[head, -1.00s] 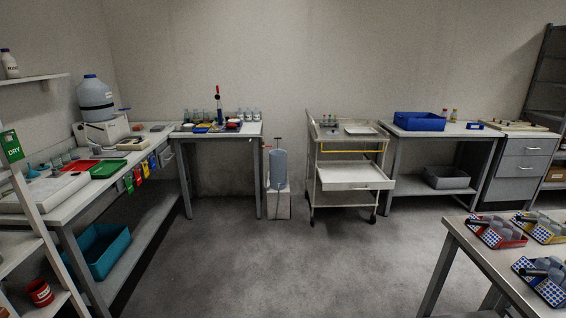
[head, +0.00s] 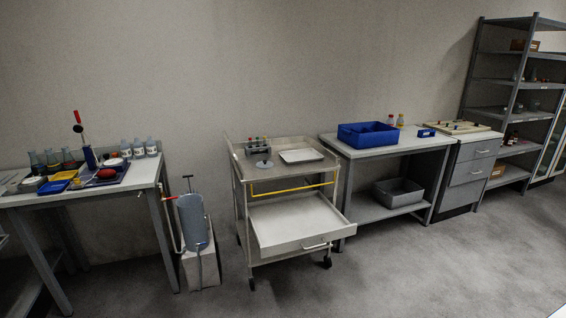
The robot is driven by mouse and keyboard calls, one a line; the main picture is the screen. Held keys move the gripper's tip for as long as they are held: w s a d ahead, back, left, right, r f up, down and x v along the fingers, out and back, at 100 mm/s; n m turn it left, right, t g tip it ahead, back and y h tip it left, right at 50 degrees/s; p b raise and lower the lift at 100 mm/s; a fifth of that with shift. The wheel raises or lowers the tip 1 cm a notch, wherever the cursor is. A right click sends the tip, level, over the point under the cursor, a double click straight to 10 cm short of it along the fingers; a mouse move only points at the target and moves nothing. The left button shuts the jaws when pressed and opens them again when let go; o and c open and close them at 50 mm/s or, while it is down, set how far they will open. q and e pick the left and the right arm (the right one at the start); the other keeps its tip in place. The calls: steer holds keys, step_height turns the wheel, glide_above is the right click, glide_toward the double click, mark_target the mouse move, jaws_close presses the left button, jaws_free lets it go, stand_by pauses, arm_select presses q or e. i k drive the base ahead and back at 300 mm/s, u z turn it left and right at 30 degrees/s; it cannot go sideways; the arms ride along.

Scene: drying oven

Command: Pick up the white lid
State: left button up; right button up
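I cannot make out the white lid for certain. A small white round thing (head: 113,162) lies among items on the left bench (head: 142,178), beside a red object (head: 106,173); it is too small to tell whether it is a lid. Neither of my grippers shows in the head view.
A trolley (head: 262,223) with an open drawer stands mid-view. A blue cylinder (head: 193,222) on a stand is left of it. A bench with a blue bin (head: 368,135), a drawer cabinet (head: 474,170) and shelving (head: 505,85) stand at right. The floor in front is clear.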

mark_target(264, 164)
steer(key=z, duration=0.3)
steer(key=i, duration=2.05)
steer(key=z, duration=0.3)
